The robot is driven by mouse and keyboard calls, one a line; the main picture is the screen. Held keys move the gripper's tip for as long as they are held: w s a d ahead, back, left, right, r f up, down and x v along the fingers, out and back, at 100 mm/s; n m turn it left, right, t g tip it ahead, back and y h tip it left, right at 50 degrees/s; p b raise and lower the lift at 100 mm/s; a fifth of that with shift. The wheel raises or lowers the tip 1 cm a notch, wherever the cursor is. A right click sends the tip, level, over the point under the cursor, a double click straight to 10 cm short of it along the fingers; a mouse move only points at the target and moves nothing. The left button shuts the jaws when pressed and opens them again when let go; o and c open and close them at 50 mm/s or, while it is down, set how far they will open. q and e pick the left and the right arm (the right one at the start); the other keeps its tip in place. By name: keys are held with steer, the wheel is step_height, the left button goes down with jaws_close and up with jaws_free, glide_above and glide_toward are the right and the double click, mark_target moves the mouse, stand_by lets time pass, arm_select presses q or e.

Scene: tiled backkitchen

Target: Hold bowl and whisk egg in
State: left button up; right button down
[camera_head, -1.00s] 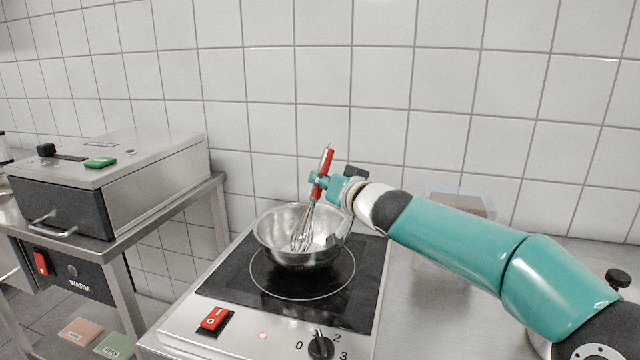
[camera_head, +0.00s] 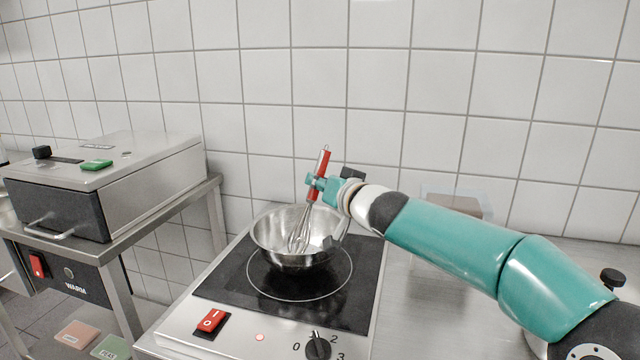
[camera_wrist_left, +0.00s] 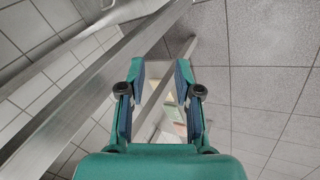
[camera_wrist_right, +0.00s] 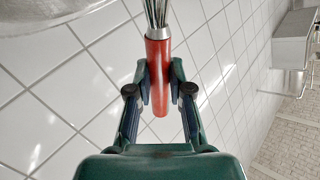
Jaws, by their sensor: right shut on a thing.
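A steel bowl (camera_head: 268,238) stands on the black hob plate. A whisk with a red handle (camera_head: 322,163) has its wire end (camera_head: 299,236) down inside the bowl, tilted a little. My right gripper (camera_head: 318,187) is shut on the whisk's red handle above the bowl's right side; the right wrist view shows the handle (camera_wrist_right: 159,75) between the fingers (camera_wrist_right: 160,92). My left gripper is outside the head view; in its wrist view its fingers (camera_wrist_left: 163,95) stand apart with nothing between them. I cannot make out egg in the bowl.
The hob (camera_head: 225,285) has a red switch (camera_head: 210,321) and a black knob (camera_head: 317,346) in front. A steel warmer (camera_head: 150,165) stands on a table at left. A clear container (camera_head: 455,203) is behind my right arm. The tiled wall is close behind.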

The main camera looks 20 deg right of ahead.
mark_target(266, 224)
arm_select(q)
steer(key=w+a+r+n+t, duration=0.2)
steer(key=w+r+t, duration=0.1)
steer(key=w+r, duration=0.9)
steer(key=w+d+r+m+h, duration=0.1)
steer(key=d+r+m, duration=0.1)
steer(key=r, duration=0.5)
steer(key=w+d+r+m+t+h, duration=0.1)
steer(key=d+r+m, duration=0.1)
steer(key=d+r, duration=0.3)
steer(key=w+d+r+m+h, duration=0.2)
steer(key=d+r, duration=0.2)
steer(key=r, duration=0.7)
steer(key=shift+d+t, duration=0.15)
steer(key=shift+t, duration=0.15)
steer(key=s+d+r+m+h, duration=0.1)
steer(key=d+r+m+h, duration=0.2)
steer(key=d+r+m, duration=0.5)
steer(key=shift+w+d+f+n, duration=0.35)
steer(key=shift+w+d+f, duration=0.35)
steer(key=shift+d, duration=0.4)
steer(key=shift+w+d+f+n, duration=0.4)
steer(key=shift+w+d+f, duration=0.2)
steer(key=shift+w+d, duration=0.4)
steer(key=shift+w+d+f+n, duration=0.35)
steer(key=shift+w+d+f, duration=0.3)
steer(key=shift+d, duration=0.55)
steer(key=shift+s, duration=0.1)
jaws_close()
